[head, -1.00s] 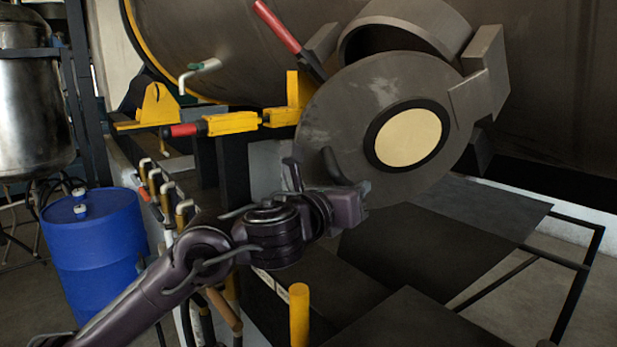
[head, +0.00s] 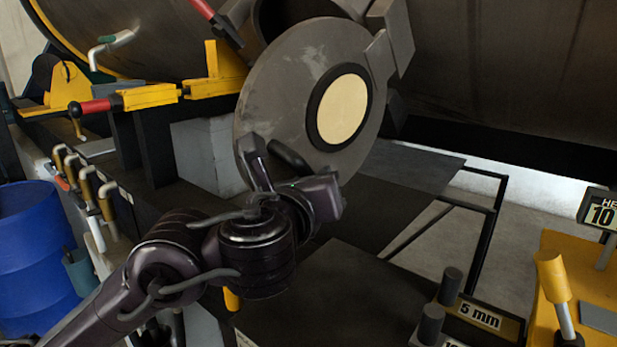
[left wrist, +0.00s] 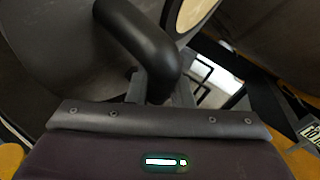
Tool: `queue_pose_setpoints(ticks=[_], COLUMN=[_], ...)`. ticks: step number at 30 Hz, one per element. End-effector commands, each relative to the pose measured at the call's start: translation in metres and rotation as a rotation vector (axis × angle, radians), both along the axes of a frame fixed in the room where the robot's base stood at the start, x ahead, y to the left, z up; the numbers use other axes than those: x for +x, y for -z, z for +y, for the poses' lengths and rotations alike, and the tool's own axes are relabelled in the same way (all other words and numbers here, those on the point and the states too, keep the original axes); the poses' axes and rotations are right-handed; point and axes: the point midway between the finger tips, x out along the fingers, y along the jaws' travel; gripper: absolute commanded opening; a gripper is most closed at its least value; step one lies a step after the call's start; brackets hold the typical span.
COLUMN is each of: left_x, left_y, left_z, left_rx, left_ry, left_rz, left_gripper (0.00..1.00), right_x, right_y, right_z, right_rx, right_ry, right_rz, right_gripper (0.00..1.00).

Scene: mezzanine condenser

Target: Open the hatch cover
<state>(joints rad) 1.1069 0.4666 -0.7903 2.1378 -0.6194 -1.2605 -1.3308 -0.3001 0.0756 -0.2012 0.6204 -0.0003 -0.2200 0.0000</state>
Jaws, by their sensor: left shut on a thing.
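The hatch cover (head: 285,85) is a round grey metal disc with a cream centre in a dark ring. It stands swung out from the round opening (head: 290,12) of the big tank and is hinged on its right side. My left gripper (head: 278,160) is at the cover's lower edge, shut on its dark curved handle (head: 290,157). In the left wrist view the handle (left wrist: 140,45) is a thick black bar running down between the fingers, and the cover (left wrist: 55,60) fills the upper left. My right gripper is not in view.
A red-handled lever (head: 92,106) on yellow brackets sits left of the cover. A blue barrel (head: 35,255) stands at lower left, beside several pipes with valve handles. Dark floor plates lie below the cover.

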Motion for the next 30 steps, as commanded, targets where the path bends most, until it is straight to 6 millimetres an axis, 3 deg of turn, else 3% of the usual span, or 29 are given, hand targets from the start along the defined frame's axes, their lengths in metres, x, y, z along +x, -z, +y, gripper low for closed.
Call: queue_pose_setpoints(ticks=[7,8,13,23,30], left_x=[-0.001,-0.001,-0.001,-0.004,-0.041], left_y=[0.000,0.000,0.000,-0.001,-0.005], left_z=[-0.002,-0.002,-0.002,-0.002,0.006], left_rx=[-0.001,-0.001,-0.002,-0.001,-0.004], left_ry=[0.008,0.008,0.006,0.006,0.009], left_rz=[-0.001,-0.001,-0.001,0.002,0.002], left_gripper=[0.00,0.21,0.41,0.41,0.41], right_x=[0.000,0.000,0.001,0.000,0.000], right_y=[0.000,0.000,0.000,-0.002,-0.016], right_z=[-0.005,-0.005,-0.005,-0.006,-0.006], right_rx=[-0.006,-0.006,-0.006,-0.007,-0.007], right_ry=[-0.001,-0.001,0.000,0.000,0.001], right_rz=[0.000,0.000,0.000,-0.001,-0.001], right_gripper=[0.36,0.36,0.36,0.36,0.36])
